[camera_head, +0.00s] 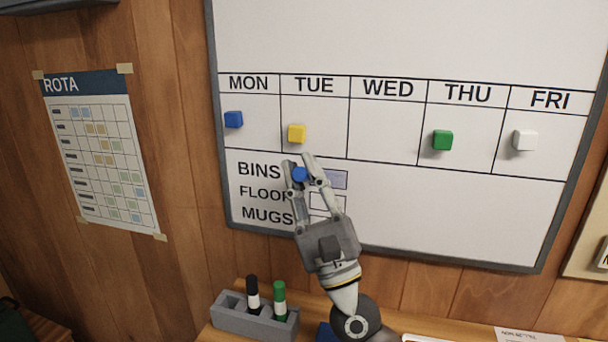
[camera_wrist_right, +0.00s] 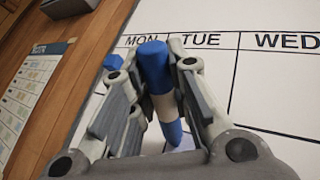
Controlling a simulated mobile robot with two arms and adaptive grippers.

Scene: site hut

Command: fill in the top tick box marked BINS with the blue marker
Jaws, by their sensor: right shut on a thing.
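The whiteboard (camera_head: 450,215) hangs on a wooden wall, with BINS (camera_head: 259,171), FLOOR and MUGS written at its lower left. The top tick box (camera_head: 336,180) beside BINS shows a pale blue-violet tint; its left part is hidden behind my gripper. My right gripper (camera_head: 306,165) is in front of the board at the BINS row, shut on the blue marker (camera_head: 300,175). The marker also shows in the right wrist view (camera_wrist_right: 153,62), blue at both ends with a white band. I cannot tell whether its tip touches the board. My left gripper is not in view.
A grey holder (camera_head: 237,318) with a black marker (camera_head: 252,294) and a green marker (camera_head: 280,301) stands on the ledge below. Blue (camera_head: 233,119), yellow (camera_head: 296,134), green (camera_head: 442,140) and white (camera_head: 525,140) magnets sit on the board. The FLOOR box (camera_head: 322,201) looks white.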

